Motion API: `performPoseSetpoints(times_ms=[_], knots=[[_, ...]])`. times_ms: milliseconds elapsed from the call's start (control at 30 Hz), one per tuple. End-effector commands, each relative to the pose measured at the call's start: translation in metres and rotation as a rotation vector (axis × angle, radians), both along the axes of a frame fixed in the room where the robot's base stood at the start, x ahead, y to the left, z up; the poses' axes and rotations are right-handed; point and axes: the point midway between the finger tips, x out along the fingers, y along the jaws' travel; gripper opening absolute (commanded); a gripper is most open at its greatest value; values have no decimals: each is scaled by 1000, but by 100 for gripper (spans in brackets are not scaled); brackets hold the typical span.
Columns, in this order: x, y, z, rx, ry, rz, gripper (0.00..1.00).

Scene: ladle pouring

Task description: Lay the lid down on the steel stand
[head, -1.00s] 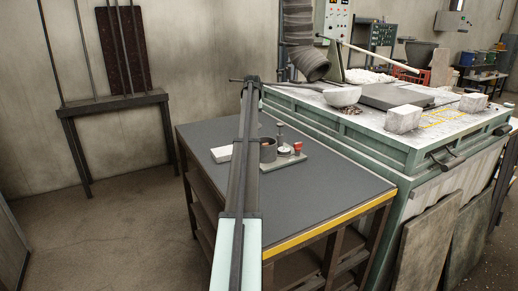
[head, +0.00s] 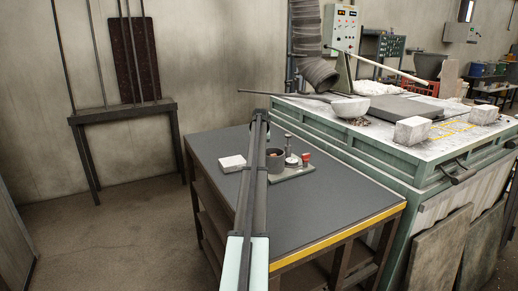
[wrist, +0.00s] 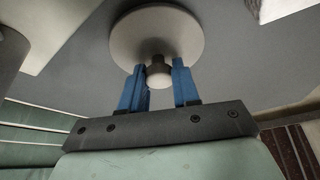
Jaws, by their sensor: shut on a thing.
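In the wrist view the lid (wrist: 127,38) is a round, pale grey disc with a small knob. The two blue fingers of my gripper (wrist: 159,82) are shut on the knob, one on each side. In the head view my arm reaches over the dark table, and its narrow far end hides the gripper's hold on the lid. A small upright metal piece (head: 289,148) with a round base, which looks like the steel stand, is on a grey tray, right of the arm. I cannot tell the height of the lid above the table.
A dark cup (head: 275,161) stands beside the arm, with a small red-topped item (head: 305,160) on the tray. A white block (head: 232,163) lies left of the arm. The dark table (head: 325,200) has free room in front. A green furnace bench (head: 372,160) stands to the right.

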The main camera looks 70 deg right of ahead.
Motion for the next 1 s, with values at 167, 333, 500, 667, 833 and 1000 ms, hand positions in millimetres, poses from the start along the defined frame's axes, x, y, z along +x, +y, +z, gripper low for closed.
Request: performPoseSetpoints(times_ms=[167, 333, 500, 667, 833, 1000], knots=[[0, 0, 1, -1, 0, 0, 0], [0, 0, -2, 0, 0, 0, 35], [0, 0, -2, 0, 0, 0, 51], [0, 0, -2, 0, 0, 0, 56], [0, 0, -1, 0, 0, 0, 56], [-2, 4, 12, -3, -1, 0, 56]])
